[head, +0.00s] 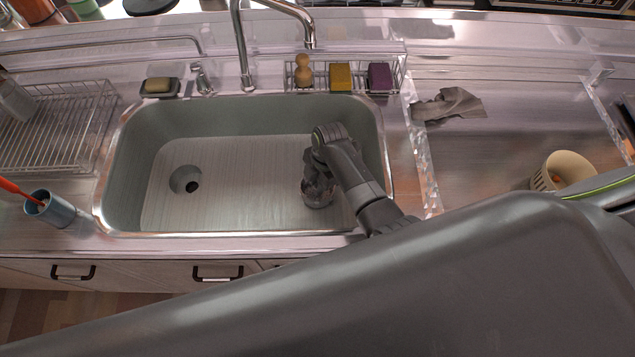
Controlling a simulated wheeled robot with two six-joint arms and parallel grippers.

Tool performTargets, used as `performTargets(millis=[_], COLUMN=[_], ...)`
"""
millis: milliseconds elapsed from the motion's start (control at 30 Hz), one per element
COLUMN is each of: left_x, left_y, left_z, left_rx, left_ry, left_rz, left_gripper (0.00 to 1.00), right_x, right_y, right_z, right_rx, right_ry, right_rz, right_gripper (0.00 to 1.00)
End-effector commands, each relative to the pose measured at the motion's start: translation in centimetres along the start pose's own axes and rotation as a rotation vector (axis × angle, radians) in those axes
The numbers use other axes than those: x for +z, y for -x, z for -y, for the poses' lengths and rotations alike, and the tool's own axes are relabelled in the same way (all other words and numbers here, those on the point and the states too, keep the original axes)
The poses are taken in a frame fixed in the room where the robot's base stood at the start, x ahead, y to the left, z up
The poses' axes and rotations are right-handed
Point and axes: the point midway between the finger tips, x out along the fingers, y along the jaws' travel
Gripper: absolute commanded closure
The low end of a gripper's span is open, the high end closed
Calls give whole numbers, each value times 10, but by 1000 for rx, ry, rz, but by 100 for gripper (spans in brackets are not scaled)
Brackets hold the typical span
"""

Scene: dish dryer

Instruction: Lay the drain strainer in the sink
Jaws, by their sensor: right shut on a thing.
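The sink (130,165) is a wide greenish-grey basin with a round drain hole (190,182) at its left. My right gripper (316,178) reaches down into the right half of the sink. It is shut on a shiny round metal piece, which looks like the drain strainer (318,195). The gripper partly hides the strainer. I cannot tell whether the strainer touches the sink floor. It is well to the right of the drain hole. My left gripper is not in view.
A faucet (244,55) rises behind the sink. A wire caddy with a yellow sponge (341,77) and a purple sponge (379,77) stands at the back rim. A dish rack (60,130) and blue cup (50,208) are left. A cream slotted cup (566,168) is right. The sink's left half is clear.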

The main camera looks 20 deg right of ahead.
Motion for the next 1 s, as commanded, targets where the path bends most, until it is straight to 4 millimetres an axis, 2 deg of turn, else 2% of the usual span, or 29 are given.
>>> performTargets(millis=[433, 467, 600, 867, 1000], left_x=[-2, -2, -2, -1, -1], left_y=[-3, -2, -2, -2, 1], left_z=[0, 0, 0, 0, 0], left_rx=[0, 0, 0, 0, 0], left_ry=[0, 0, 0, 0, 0], left_rz=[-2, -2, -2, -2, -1], left_gripper=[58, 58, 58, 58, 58], right_x=[1, 1, 1, 1, 1], right_y=[-8, -7, -6, -6, 1], right_z=[0, 0, 0, 0, 0], right_rx=[0, 0, 0, 0, 3], right_ry=[0, 0, 0, -1, -1], right_rz=[0, 0, 0, 0, 0], right_gripper=[100, 76, 58, 58, 58])
